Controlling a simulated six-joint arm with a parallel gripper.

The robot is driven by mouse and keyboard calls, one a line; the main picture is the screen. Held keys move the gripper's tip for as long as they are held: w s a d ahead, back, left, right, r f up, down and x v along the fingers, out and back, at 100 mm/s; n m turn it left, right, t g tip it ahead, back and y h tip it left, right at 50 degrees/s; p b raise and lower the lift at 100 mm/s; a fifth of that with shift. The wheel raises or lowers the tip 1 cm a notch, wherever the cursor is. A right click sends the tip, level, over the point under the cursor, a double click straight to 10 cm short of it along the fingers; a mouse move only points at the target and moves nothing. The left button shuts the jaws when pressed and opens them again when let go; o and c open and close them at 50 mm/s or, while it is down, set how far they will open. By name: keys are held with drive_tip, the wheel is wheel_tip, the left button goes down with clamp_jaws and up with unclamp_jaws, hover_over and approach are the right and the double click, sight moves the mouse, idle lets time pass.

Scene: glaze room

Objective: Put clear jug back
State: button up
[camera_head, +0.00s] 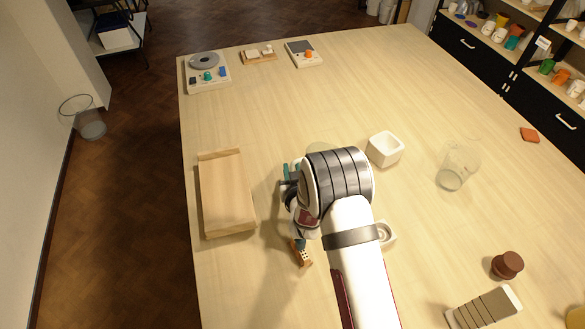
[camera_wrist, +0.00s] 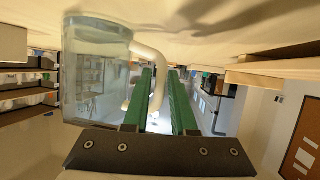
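The clear jug (camera_wrist: 95,75) stands large at the left in the wrist view, see-through with a pale handle (camera_wrist: 159,75). That view is upside down, with the tabletop along its upper edge; the jug's base end is close to the tabletop, and I cannot tell whether they touch. My gripper (camera_wrist: 160,88) has green fingers on either side of the handle's outer bar, close against it. In the head view my gripper (camera_head: 290,172) is low over the table beside the wooden tray; my wrist hides most of it and the jug.
An empty wooden tray (camera_head: 226,192) lies left of my gripper. A white square bowl (camera_head: 385,148) and a clear glass (camera_head: 457,166) stand to the right. A brown stopper-like piece (camera_head: 507,264) stands front right. The table's back middle is clear.

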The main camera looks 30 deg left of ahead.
drive_tip(key=shift+o, duration=1)
